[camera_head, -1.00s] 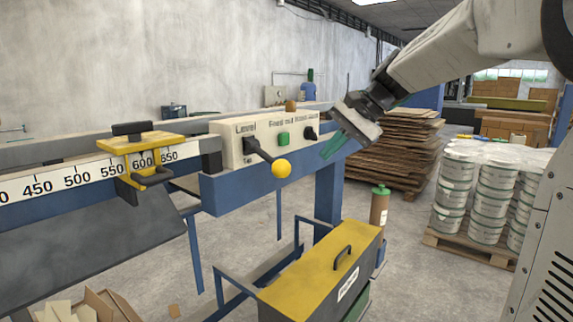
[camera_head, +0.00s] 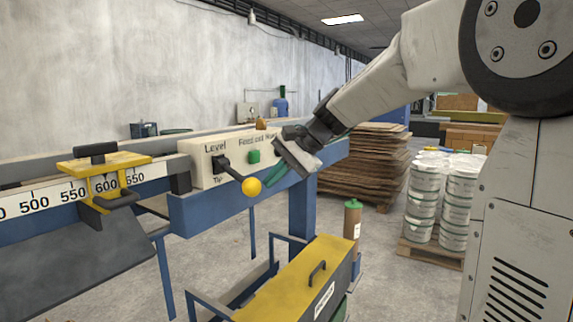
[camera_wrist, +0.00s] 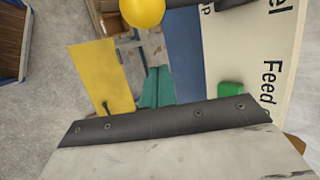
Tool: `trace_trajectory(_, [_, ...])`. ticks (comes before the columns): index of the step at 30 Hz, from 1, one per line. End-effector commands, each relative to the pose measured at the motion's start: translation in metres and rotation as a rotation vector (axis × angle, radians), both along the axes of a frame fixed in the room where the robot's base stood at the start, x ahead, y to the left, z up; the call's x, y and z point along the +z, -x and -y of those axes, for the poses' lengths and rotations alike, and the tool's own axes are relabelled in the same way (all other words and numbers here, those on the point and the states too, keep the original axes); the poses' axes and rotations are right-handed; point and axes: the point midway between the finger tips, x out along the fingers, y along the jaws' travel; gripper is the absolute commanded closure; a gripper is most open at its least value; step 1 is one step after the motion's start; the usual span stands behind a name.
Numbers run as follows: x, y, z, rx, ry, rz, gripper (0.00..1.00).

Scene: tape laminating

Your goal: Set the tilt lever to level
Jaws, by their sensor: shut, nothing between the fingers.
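The tilt lever (camera_head: 232,173) is a dark rod with a yellow ball knob (camera_head: 251,187) on the cream control panel (camera_head: 205,178). It slants down to the right between the "Level" label above and the "Tip" label below. In the wrist view the yellow knob (camera_wrist: 143,12) is at the top, beyond the fingertips. My gripper (camera_head: 272,185), with green fingers, is shut and empty, just right of the knob in the head view. The fingers also show shut together in the wrist view (camera_wrist: 156,88). I cannot tell whether they touch the knob.
A green button (camera_head: 254,156) sits on the panel near my gripper; it also shows in the wrist view (camera_wrist: 231,90). A ruler (camera_head: 75,192) with a yellow stop (camera_head: 104,163) lies left. A yellow-topped box (camera_head: 285,285) stands below. White buckets (camera_head: 440,195) stand right.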

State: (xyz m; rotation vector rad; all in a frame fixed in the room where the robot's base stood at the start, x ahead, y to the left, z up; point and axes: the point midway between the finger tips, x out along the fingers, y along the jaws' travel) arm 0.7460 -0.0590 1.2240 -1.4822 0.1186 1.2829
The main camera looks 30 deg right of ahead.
Motion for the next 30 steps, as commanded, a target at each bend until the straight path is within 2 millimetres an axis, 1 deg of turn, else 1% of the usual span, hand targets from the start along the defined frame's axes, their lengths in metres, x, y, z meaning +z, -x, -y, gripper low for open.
trace_trajectory(1, [-0.009,-0.004,-0.007,0.004,-0.001,-0.004,1.0])
trace_trajectory(3, [-0.019,-0.01,-0.014,0.003,-0.001,-0.004,1.0])
trace_trajectory(4, [-0.02,-0.009,-0.017,0.002,0.001,0.0,1.0])
trace_trajectory(6, [-0.01,0.002,-0.023,0.002,0.003,0.004,1.0])
trace_trajectory(12, [-0.002,0.016,-0.033,0.001,0.0,0.001,1.0])
trace_trajectory(26, [0.0,0.019,-0.034,-0.001,0.002,-0.002,1.0])
trace_trajectory(30, [0.001,0.02,-0.027,-0.009,0.011,-0.017,1.0])
